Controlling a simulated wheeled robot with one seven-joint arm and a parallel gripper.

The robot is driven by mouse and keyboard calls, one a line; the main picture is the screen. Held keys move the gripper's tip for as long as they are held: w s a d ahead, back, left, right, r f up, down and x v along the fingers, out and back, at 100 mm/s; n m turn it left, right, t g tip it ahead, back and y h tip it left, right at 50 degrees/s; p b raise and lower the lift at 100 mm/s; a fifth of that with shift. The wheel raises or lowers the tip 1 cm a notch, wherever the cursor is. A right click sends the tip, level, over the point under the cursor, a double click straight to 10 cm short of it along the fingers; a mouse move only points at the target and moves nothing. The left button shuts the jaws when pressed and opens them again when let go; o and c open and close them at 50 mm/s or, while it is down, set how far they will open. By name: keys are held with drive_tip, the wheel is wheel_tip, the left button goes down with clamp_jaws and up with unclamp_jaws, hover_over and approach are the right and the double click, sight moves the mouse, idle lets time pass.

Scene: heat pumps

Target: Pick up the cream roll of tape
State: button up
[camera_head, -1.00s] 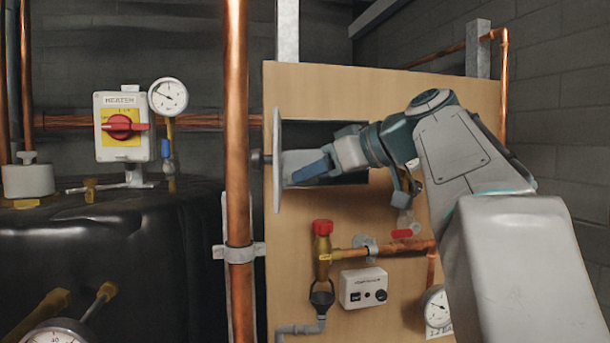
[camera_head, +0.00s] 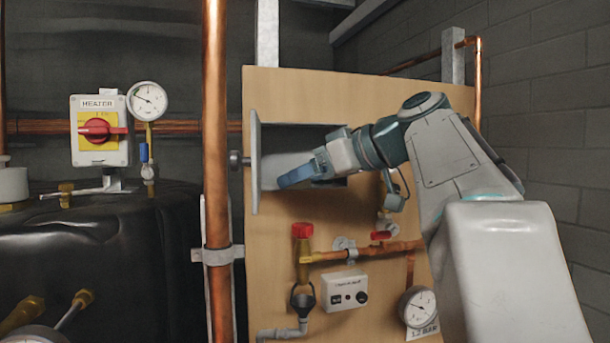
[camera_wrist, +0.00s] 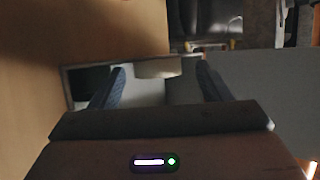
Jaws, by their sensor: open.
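The cream roll of tape (camera_wrist: 157,67) shows in the wrist view as a pale, short rounded shape between the fingertips, on or against a grey surface. My gripper (camera_wrist: 160,82) is open, with one dark blue finger on each side of the roll. I cannot tell whether either finger touches it. The roll cannot be made out in the head view.
The hatch door (camera_head: 255,165) stands open close to my gripper's left. A vertical copper pipe (camera_head: 215,130) runs left of the wooden board (camera_head: 290,95). Below my arm are a red-capped valve (camera_head: 302,240), a white control box (camera_head: 345,291) and a gauge (camera_head: 418,306).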

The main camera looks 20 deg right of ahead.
drive_tip(key=shift+d, duration=0.1)
drive_tip(key=b+v, duration=0.1)
drive_tip(key=v, duration=1.2)
drive_tip(key=shift+s, duration=0.35)
drive_tip(key=shift+d+r, duration=0.1)
